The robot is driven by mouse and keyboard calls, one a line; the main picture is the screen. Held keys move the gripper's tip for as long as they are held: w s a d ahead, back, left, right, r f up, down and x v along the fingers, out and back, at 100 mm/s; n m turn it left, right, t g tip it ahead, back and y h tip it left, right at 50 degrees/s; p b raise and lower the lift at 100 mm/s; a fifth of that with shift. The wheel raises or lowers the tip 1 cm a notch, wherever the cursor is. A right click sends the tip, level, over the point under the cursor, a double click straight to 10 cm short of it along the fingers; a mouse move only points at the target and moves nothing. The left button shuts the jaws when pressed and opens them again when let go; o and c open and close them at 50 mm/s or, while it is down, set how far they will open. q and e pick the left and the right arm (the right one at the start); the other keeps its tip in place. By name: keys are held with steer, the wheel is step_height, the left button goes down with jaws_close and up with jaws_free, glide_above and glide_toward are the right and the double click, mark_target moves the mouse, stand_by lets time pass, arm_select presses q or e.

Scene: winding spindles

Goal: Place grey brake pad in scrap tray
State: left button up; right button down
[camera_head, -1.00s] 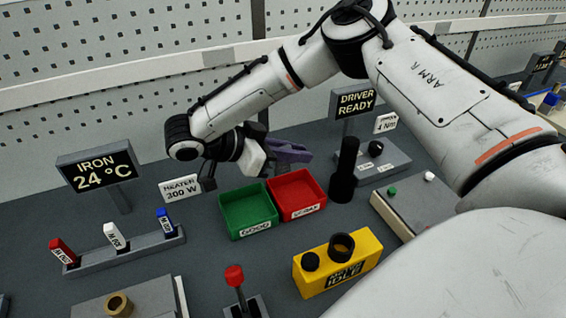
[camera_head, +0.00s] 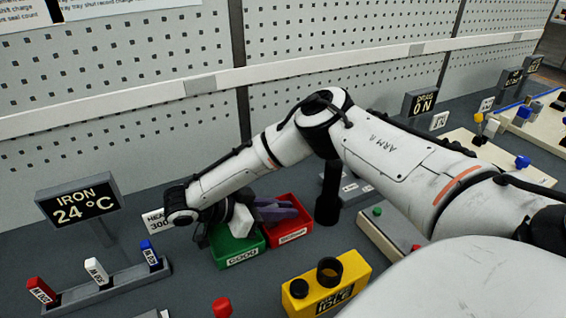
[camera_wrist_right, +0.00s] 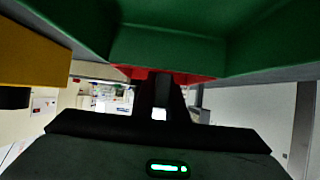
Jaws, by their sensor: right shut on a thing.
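The red scrap tray (camera_head: 305,224) stands to the right of the green tray labelled GOOD (camera_head: 224,249). My right gripper (camera_head: 283,208) reaches across the green tray, with its purple-grey jaw end low over the red tray. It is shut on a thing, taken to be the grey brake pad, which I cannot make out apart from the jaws. In the right wrist view the dark jaws (camera_wrist_right: 160,95) point toward the red tray, and the green tray (camera_wrist_right: 170,45) fills the top. My left gripper is not in view.
A yellow box (camera_head: 328,288) with black round parts stands in front of the trays. A black post (camera_head: 328,195) is close to the right of the red tray. A rack with red, white and blue pieces (camera_head: 105,288) is at the left. A pegboard wall rises behind.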

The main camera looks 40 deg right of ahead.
steer(key=c, duration=1.8)
jaws_free()
steer(key=shift+o, duration=0.2)
steer(key=shift+a, duration=0.1)
steer(key=v, duration=0.7)
steer(key=shift+a+r, duration=0.1)
steer(key=shift+a, duration=0.05)
steer(key=shift+w+a, duration=0.1)
